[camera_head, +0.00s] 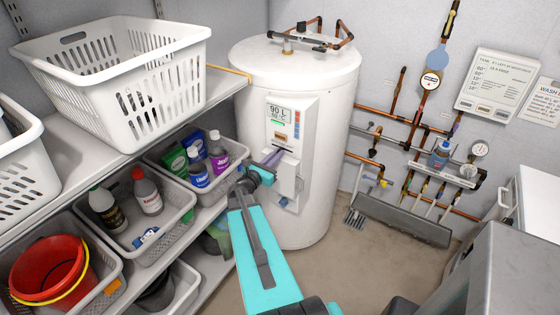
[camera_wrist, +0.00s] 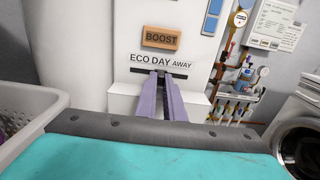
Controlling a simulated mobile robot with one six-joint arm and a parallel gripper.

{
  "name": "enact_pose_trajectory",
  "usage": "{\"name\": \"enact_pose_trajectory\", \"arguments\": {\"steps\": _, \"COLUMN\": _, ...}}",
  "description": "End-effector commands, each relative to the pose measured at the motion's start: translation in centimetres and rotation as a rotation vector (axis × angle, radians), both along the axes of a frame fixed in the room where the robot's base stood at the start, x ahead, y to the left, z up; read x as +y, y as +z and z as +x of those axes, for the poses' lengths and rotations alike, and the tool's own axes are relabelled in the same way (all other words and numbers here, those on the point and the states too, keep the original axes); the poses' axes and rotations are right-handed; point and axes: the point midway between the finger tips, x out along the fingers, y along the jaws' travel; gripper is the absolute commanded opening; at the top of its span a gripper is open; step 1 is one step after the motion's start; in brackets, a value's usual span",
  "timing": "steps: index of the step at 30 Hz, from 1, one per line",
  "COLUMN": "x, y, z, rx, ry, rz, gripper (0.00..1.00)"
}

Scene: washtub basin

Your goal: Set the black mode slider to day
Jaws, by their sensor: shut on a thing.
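The white water heater (camera_head: 330,150) stands against the back wall with a control panel on its front. In the wrist view, the panel reads ECO, DAY and AWAY above a dark horizontal slider slot (camera_wrist: 182,75). My gripper (camera_wrist: 161,74) has its two purple fingers at this slot, with the tips close together under the word DAY. The fingers are shut on the black mode slider, which is mostly hidden between the tips. In the head view, my gripper (camera_head: 273,157) reaches the panel from the front left.
A brown BOOST button (camera_wrist: 161,39) sits above the labels. A white laundry basket (camera_head: 120,65) and grey bins stand on shelves at the left. Copper pipes (camera_head: 390,125) and a washing machine (camera_wrist: 300,135) are at the right. The floor before the heater is clear.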

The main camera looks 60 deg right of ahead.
Motion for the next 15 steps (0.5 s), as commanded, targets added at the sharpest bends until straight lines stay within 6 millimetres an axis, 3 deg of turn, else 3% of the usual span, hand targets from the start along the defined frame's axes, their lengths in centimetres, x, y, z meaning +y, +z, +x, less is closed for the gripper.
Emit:
{"name": "enact_pose_trajectory", "arguments": {"steps": 9, "x": 0.01, "y": 0.06, "z": 0.21, "rx": 0.001, "ry": -0.001, "rz": 0.0, "gripper": 0.0}}
{"name": "enact_pose_trajectory", "arguments": {"steps": 10, "x": 0.01, "y": 0.05, "z": 0.21, "rx": 0.001, "ry": -0.001, "rz": 0.0, "gripper": 0.13}}
{"name": "enact_pose_trajectory", "arguments": {"steps": 12, "x": 0.0, "y": 0.05, "z": 0.2, "rx": 0.001, "ry": -0.001, "rz": 0.0, "gripper": 0.25}}
{"name": "enact_pose_trajectory", "arguments": {"steps": 15, "x": 0.0, "y": 0.04, "z": 0.19, "rx": 0.0, "ry": -0.001, "rz": 0.0, "gripper": 0.28}}
